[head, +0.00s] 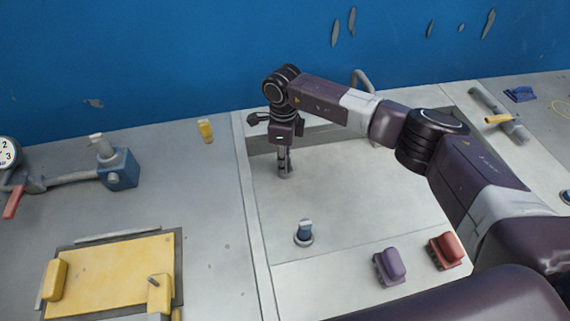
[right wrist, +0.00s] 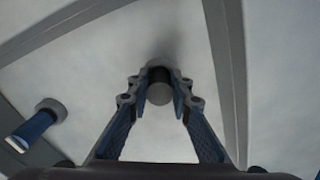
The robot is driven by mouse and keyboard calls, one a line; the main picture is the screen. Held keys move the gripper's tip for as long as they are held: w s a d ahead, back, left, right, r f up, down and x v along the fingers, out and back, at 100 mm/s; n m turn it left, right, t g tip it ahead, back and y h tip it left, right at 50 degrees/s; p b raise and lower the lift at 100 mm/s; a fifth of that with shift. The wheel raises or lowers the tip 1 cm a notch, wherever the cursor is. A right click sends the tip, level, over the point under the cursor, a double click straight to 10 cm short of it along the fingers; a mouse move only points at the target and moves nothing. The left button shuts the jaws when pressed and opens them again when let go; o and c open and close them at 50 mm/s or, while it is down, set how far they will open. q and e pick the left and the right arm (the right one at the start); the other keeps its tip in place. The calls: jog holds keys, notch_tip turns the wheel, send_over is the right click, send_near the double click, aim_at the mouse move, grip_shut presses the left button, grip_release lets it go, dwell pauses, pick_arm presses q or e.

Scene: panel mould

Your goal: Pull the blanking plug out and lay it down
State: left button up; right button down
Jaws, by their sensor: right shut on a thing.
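My right gripper (head: 284,162) points down at the back left of the pale recessed panel (head: 350,185). It is shut on a grey and dark plug, which I take to be the blanking plug (right wrist: 160,92); its round end shows between the fingertips in the right wrist view. A grey collar (right wrist: 161,66) shows at the plug's far end against the panel. I cannot tell whether the plug is still seated in it. The fingers hide most of the plug in the head view. My left gripper is not in view.
A blue plug with a pale top (head: 304,231) stands in a ring nearer the front. Purple (head: 390,266) and red (head: 446,250) blocks sit at the front right. A yellow plate (head: 110,278) and a blue valve block (head: 119,170) are at left. The panel's middle is bare.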

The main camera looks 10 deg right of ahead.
jog(key=shift+r, duration=0.2)
jog(key=shift+r+p, duration=1.25)
jog(key=shift+r, duration=0.9)
jog(key=shift+r, duration=0.1)
jog(key=shift+r+p, duration=0.95)
jog(key=shift+r, duration=0.9)
jog(key=shift+s+d+r, duration=0.1)
